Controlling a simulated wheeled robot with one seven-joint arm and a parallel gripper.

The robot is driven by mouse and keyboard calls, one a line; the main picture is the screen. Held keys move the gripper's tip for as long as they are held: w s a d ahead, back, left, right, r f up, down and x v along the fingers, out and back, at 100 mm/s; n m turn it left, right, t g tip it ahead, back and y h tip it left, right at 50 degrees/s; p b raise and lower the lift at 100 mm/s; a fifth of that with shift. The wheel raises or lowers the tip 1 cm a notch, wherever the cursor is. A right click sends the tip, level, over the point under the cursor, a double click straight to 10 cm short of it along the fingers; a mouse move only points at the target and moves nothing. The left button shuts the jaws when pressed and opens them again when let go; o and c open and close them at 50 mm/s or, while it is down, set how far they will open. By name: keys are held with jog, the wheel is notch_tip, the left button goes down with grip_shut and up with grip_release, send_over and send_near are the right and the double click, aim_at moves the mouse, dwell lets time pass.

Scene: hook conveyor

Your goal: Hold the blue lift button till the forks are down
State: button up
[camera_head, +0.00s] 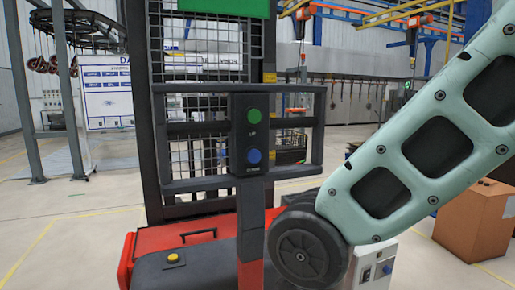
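The blue lift button (254,156) is the lower of two round buttons on a dark upright panel (240,133) in the middle of the head view. A green button (254,115) sits above it, with small lettering under each. The panel is fixed on the lift's dark mast frame. The forks are not visible. My arm (420,150) comes in from the right and bends down to a round dark joint right of the panel's post. My gripper is not in view, and nothing is seen touching the blue button.
The lift's red body (190,255) with a yellow knob (173,258) is below the panel. A brown box (474,225) stands on the floor at the right. A white board (107,93) and dark posts are at the back left. Floor at left is mostly clear.

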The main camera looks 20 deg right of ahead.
grip_shut()
dwell(1.5)
